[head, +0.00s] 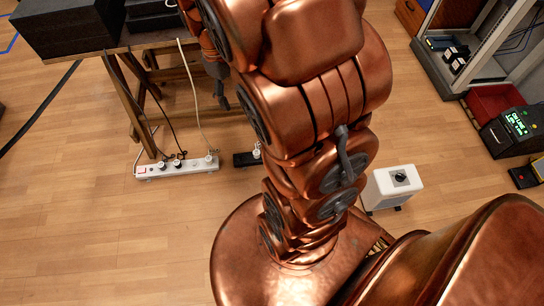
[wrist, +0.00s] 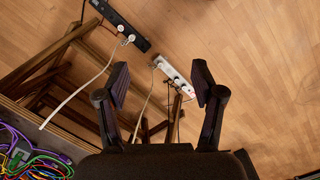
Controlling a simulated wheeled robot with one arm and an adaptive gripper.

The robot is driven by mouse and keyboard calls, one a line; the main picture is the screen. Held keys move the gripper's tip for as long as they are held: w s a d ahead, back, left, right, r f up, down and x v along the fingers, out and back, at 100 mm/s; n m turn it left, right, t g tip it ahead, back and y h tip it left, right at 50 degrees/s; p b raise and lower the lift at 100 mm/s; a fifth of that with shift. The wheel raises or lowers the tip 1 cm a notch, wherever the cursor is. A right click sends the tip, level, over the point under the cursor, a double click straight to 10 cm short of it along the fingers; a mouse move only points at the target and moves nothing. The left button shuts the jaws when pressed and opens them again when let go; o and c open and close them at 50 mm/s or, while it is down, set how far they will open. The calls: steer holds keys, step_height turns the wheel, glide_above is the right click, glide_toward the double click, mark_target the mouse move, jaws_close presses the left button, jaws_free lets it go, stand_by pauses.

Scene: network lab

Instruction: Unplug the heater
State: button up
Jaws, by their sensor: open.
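The heater (head: 393,187) is a white box with a dark dial on the floor, right of my arm. A white power strip (head: 176,167) with a red switch and several plugs lies on the floor at left; it also shows in the wrist view (wrist: 173,77). A black power strip (head: 244,159) lies to its right, partly hidden by my arm; the wrist view shows it (wrist: 118,22) with white plugs (wrist: 128,38) and a pale cord. The heater's cord cannot be traced. My gripper (wrist: 160,88) is open and empty, above the floor and apart from both strips.
A wooden trestle table (head: 150,44) with black equipment (head: 68,25) stands at the upper left, its legs close to the white strip. Cords hang beside it. Coloured cables (wrist: 32,155) show at the wrist view's lower left. A rack (head: 462,60) and a green-lit device (head: 514,128) stand at right. The left floor is clear.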

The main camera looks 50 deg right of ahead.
steer(key=w+d+f+n+b, duration=0.1)
steer(key=w+d+f+b, duration=0.3)
steer(key=f, duration=0.5)
steer(key=w+d+f+n+b, duration=0.1)
steer(key=w+d+f+b, duration=0.2)
steer(key=d+f, duration=0.5)
steer(key=w+d+f+n+b, duration=0.2)
steer(key=w+d+f+b, duration=0.15)
steer(key=f, duration=0.75)
steer(key=d+f+n+b, duration=0.1)
steer(key=d+f+b, duration=0.2)
steer(key=f, duration=0.9)
steer(key=w+d+f+n+t+b, duration=0.1)
steer(key=f+b, duration=0.4)
steer(key=f, duration=0.8)
steer(key=d+f+n+b, duration=0.2)
steer(key=d+f+b, duration=0.2)
steer(key=f, duration=0.9)
steer(key=shift+w+d+y, duration=0.15)
steer(key=shift+d+y, duration=0.25)
steer(key=shift+d, duration=0.65)
steer(key=shift+f+n, duration=0.3)
steer(key=shift+f+b, duration=0.1)
steer(key=shift+b, duration=0.2)
step_height(320, 180, down, 6)
steer(key=b, duration=0.5)
steer(key=shift+r+b, duration=0.25)
steer(key=shift+b, duration=0.1)
steer(key=shift+f, duration=1.65)
